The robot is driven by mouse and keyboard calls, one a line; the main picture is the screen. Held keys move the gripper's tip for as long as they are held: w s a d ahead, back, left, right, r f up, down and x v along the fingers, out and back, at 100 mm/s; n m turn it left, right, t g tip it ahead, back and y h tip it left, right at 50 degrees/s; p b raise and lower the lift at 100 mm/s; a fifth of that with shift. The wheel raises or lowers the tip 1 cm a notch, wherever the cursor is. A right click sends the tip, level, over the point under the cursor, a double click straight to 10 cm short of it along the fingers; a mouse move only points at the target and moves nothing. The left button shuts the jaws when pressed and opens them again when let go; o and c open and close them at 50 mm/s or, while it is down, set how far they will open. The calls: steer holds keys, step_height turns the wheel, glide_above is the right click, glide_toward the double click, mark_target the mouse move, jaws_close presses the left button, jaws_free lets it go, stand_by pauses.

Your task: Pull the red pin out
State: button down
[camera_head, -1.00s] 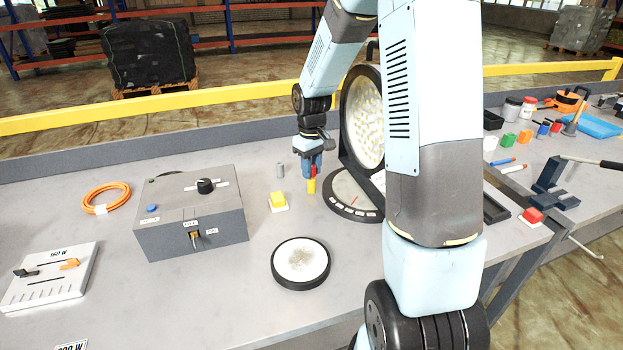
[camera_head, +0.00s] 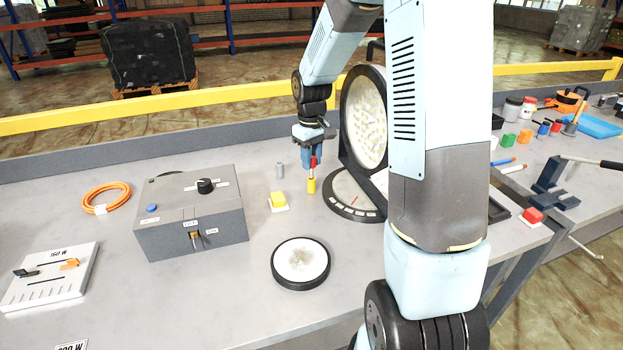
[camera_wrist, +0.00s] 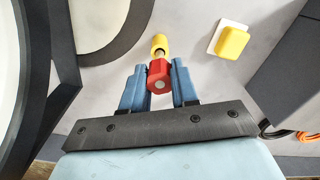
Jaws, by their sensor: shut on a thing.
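The red pin (camera_head: 313,163) stands upright over a yellow socket (camera_head: 311,186) on the grey table, left of the round lamp. A thin shaft shows between the red head and the yellow socket in the head view. My gripper (camera_head: 312,159) is above the socket, pointing down, its blue fingers shut on the red head. In the wrist view the red pin (camera_wrist: 159,74) sits between the two blue fingers of my gripper (camera_wrist: 159,84), with the yellow socket (camera_wrist: 159,43) behind it. Whether the shaft's lower end is still inside the socket cannot be told.
The round lamp (camera_head: 365,118) on its dark base stands close on the right. A yellow button (camera_head: 278,200) and a small grey cylinder (camera_head: 280,170) are close on the left. A grey control box (camera_head: 190,225) stands further left. A round white disc (camera_head: 300,262) lies in front.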

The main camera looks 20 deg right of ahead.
steer(key=shift+r, duration=1.8)
